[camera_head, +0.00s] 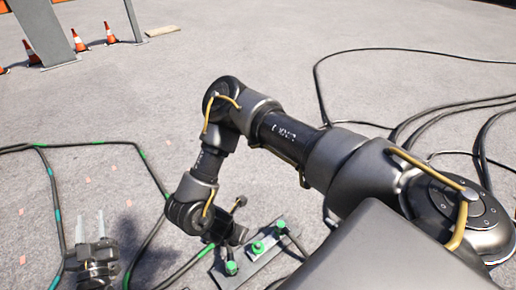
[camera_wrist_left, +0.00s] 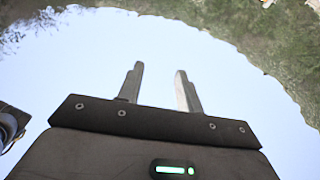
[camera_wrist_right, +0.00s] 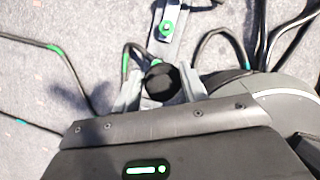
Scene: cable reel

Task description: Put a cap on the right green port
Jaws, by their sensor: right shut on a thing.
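A grey plate (camera_head: 245,262) with green ports lies on the ground at the bottom centre of the head view. The near left port (camera_head: 232,268), middle port (camera_head: 257,247) and right port (camera_head: 280,224) show on it. My right gripper (camera_wrist_right: 160,92) is shut on a black round cap (camera_wrist_right: 160,76) in the right wrist view. A green port (camera_wrist_right: 166,28) shows beyond the cap, apart from it; which port it is I cannot tell. In the head view, my right arm mostly hides its gripper. My left gripper (camera_head: 92,228) is open and empty; its fingers show apart in the left wrist view (camera_wrist_left: 160,88).
Black cables (camera_head: 340,60) loop over the ground at the right. A cable with green and blue marks (camera_head: 148,165) runs at the left and up to the plate. Orange cones (camera_head: 79,42) and a grey post (camera_head: 45,35) stand far back left.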

